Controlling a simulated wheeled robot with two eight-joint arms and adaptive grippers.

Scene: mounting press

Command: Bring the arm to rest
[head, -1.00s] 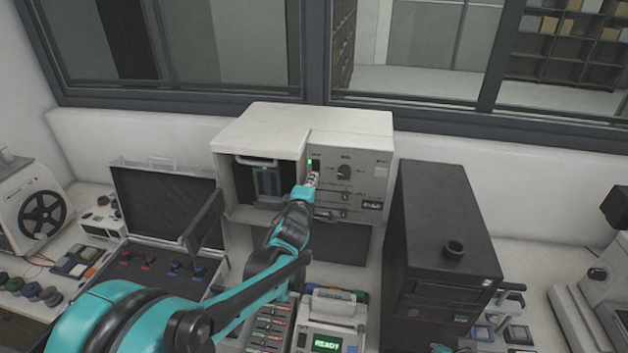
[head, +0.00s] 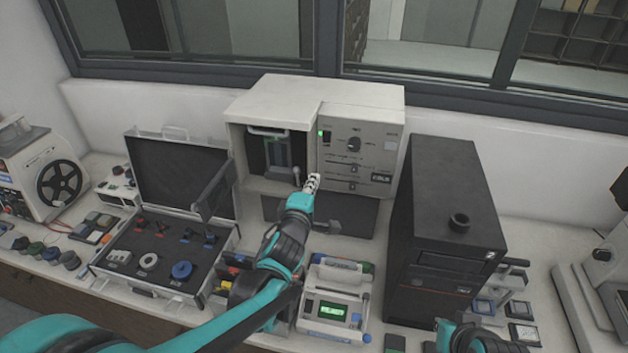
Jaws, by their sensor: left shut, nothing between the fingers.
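My left gripper (head: 311,184) is shut and empty. It is in the head view, in front of the lower middle of the white mounting press (head: 367,99), with a visible gap below the control panel (head: 372,150). A small green light (head: 321,133) is lit at the panel's upper left. The press's open chamber (head: 278,155) is to the left of the panel. My left arm reaches up from the lower left. Part of my right arm shows at the lower right edge; its gripper is not in view.
A black tower cabinet (head: 446,180) stands right of the press. An open case (head: 127,243) with coloured parts lies to the left. A white device with a green display (head: 332,310) stands in front. A white wall and window are behind.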

